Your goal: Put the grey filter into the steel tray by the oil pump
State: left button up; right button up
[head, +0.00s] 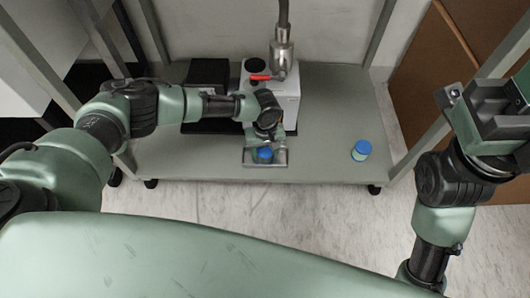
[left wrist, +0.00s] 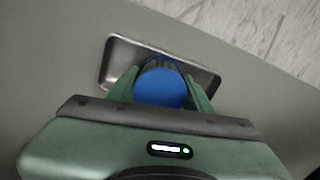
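The steel tray (head: 279,163) is a small shallow metal dish near the shelf's front edge, in front of the white oil pump (head: 290,103). It also shows in the left wrist view (left wrist: 116,54). My left gripper (head: 265,149) is over the tray, pointing down, with a finger on each side of a cylinder with a blue top and a dark grey side, which I take as the grey filter (left wrist: 160,88). The fingers seem to touch it. Whether its bottom touches the tray floor is hidden. My right gripper (head: 487,95) is raised at the right, empty, fingers apart.
A blue-lidded jar (head: 361,151) stands on the grey shelf (head: 325,140) to the right, with free room around it. Frame posts flank the shelf.

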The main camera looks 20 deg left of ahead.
pick_arm(q)
jog(key=o, duration=0.4)
jog(key=shift+r, duration=0.1)
